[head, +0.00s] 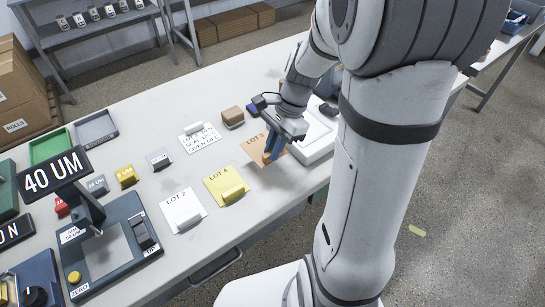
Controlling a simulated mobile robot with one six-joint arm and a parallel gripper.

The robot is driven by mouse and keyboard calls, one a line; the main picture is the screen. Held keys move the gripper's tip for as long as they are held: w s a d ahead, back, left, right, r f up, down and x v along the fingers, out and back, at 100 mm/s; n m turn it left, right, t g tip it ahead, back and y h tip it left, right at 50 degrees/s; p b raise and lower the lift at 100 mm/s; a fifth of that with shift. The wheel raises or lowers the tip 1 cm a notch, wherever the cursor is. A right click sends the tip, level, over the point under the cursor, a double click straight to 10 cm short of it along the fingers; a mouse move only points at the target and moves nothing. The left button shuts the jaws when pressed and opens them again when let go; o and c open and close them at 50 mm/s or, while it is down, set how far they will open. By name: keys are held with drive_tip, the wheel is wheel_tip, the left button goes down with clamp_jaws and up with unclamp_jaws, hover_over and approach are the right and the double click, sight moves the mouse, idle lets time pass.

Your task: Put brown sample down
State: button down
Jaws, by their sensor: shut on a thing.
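The brown sample (254,145), a brown sheet marked LOT 3, is in the middle of the head view. My gripper (269,157) is shut on it, with its blue fingers pointing down at the sheet's middle. The fingers and wrist hide the part in the grip and some of the sheet. The sheet looks about flat, at or just above the table (150,178); I cannot tell whether it touches.
A white tray-like device (318,146) stands close to the right of my gripper. The yellow LOT 4 sample (222,182) and white LOT 2 sample (180,205) lie front left. A brown block (232,117) and a printed white card (199,141) lie behind left.

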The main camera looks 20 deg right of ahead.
drive_tip(key=shift+d+f, duration=0.1)
drive_tip(key=shift+f, duration=2.75)
drive_tip(key=shift+f+b, duration=0.2)
drive_tip(key=shift+b, duration=0.1)
drive_tip(key=c, duration=1.4)
unclamp_jaws()
drive_tip(key=shift+c, duration=0.2)
